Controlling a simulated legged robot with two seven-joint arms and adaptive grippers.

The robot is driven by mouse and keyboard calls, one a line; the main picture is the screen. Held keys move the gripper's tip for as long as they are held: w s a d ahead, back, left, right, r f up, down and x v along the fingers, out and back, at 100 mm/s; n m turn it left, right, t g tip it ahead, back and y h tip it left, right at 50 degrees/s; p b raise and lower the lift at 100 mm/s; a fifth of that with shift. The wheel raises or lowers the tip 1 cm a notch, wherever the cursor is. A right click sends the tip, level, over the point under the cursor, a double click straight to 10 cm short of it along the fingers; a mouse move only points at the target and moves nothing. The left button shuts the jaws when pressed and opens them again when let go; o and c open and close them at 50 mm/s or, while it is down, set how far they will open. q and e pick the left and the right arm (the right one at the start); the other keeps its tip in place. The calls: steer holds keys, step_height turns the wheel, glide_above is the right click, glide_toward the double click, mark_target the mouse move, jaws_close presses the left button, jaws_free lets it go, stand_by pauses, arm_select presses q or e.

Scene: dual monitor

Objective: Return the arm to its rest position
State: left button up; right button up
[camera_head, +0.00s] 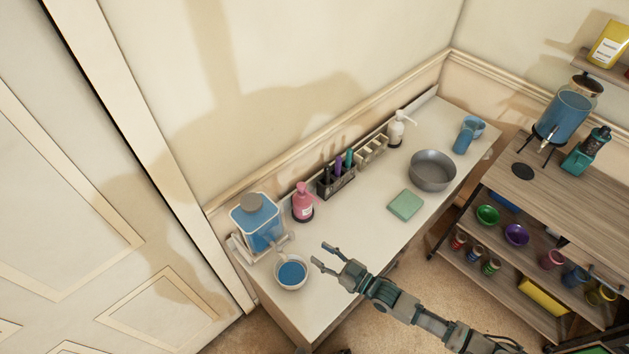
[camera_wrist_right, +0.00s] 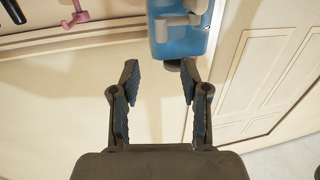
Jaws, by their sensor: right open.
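My right gripper (camera_head: 325,258) is in the head view, its arm coming in from the lower right. It is over the front left part of the white table (camera_head: 350,240), open, with nothing between its fingers. A white bowl with blue contents (camera_head: 291,272) stands just left of the fingertips, apart from them. In the right wrist view my open gripper (camera_wrist_right: 158,82) shows both fingers spread, with the blue dispenser (camera_wrist_right: 180,38) beyond them. My left gripper is not in view.
The blue dispenser (camera_head: 257,222), pink pump bottle (camera_head: 302,202), marker holder (camera_head: 337,181), white pump bottle (camera_head: 396,130), metal bowl (camera_head: 432,170), green pad (camera_head: 405,205) and blue cup (camera_head: 465,136) stand on the table. A wooden shelf (camera_head: 540,195) is at right.

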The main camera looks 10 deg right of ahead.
steer(key=s+d+f+m+g+h, duration=0.4)
steer(key=s+d+g+h, duration=0.15)
steer(key=s, duration=0.45)
steer(key=s+d+f+m+g+h, duration=0.3)
steer(key=s+d+f+g+h, duration=0.15)
steer(key=s+d+h, duration=0.4)
steer(key=s+a+f+y, duration=0.1)
steer(key=s+f, duration=0.2)
steer(key=f, duration=2.4)
steer(key=s+d+f+g, duration=0.1)
steer(key=s+d+f, duration=0.1)
steer(key=s+f, duration=1.3)
steer(key=shift+s+d+f+g, duration=0.3)
steer(key=shift+s+d, duration=0.1)
steer(key=shift+s, duration=0.85)
